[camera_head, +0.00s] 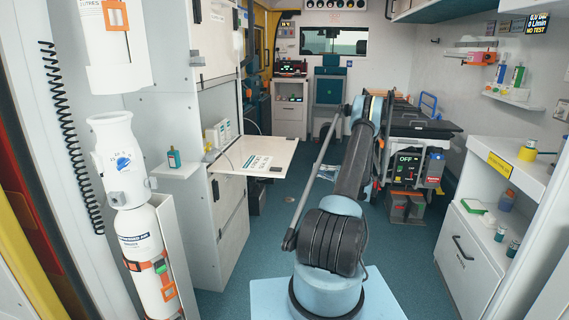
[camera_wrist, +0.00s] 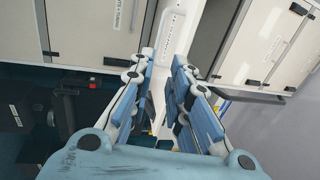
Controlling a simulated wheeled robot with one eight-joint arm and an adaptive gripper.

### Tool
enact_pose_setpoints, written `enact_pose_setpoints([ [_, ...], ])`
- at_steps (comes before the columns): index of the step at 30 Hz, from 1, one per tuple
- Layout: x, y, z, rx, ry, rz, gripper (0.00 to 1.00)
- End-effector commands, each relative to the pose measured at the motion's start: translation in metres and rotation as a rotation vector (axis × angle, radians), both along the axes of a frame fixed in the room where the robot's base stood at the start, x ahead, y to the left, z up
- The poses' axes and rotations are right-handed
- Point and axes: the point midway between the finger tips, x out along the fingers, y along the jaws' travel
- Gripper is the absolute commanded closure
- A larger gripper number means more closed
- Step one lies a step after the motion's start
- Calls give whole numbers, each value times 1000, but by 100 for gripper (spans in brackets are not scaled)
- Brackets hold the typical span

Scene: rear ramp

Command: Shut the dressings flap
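In the head view a white flap (camera_head: 255,157) on the left cabinet (camera_head: 216,130) hangs open. It lies about level, sticks out to the right, and has dark printing and a dark catch at its outer edge. The compartment behind it is open, with small white boxes (camera_head: 217,134) inside. I take it as the dressings flap; its label is too small to read. My gripper (camera_wrist: 166,72) shows in the wrist view with its fingers apart and nothing seen between them. In the head view my arm hides it. I cannot tell its distance from the flap.
A stretcher (camera_head: 415,122) stands beyond my arm at the right. A small shelf with a bottle (camera_head: 174,157) sits left of the flap. A white counter (camera_head: 520,165) lines the right wall. The wrist view shows pale cabinet panels (camera_wrist: 90,30). Floor between flap and arm is clear.

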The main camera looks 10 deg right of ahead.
Motion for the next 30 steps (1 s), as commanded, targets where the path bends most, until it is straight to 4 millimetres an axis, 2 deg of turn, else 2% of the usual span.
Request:
enact_pose_setpoints([
  [5, 7, 23, 4, 0, 0, 4, 83],
  [24, 40, 130, 25, -1, 1, 7, 83],
  [30, 48, 154, 29, -1, 1, 6, 83],
])
